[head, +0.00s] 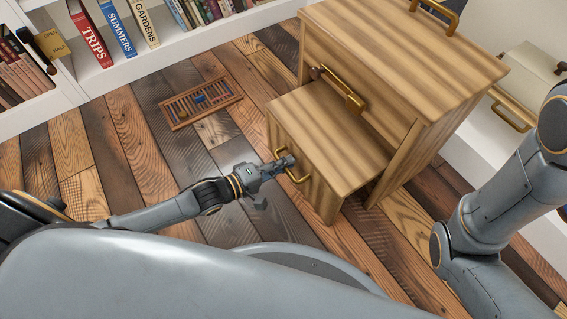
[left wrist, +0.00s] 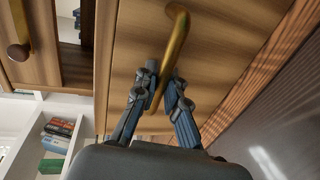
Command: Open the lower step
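The wooden step unit has a tall upper block (head: 400,45) and a lower step (head: 325,135) that stands out in front of it. The lower step's front carries a brass handle (head: 303,179). My left gripper (head: 287,163) is at this handle. In the left wrist view, the fingers (left wrist: 163,82) lie close on both sides of the brass bar (left wrist: 177,40) and appear shut on it. The wood front (left wrist: 225,45) fills much of that view. My right gripper is out of view; only my right arm's links show.
A wooden rack with coloured beads (head: 200,101) lies on the plank floor left of the unit. White bookshelves (head: 125,65) stand behind. Another brass handle (head: 345,90) is on the upper block. Plank floor in front of the lower step is clear beyond my arm and base.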

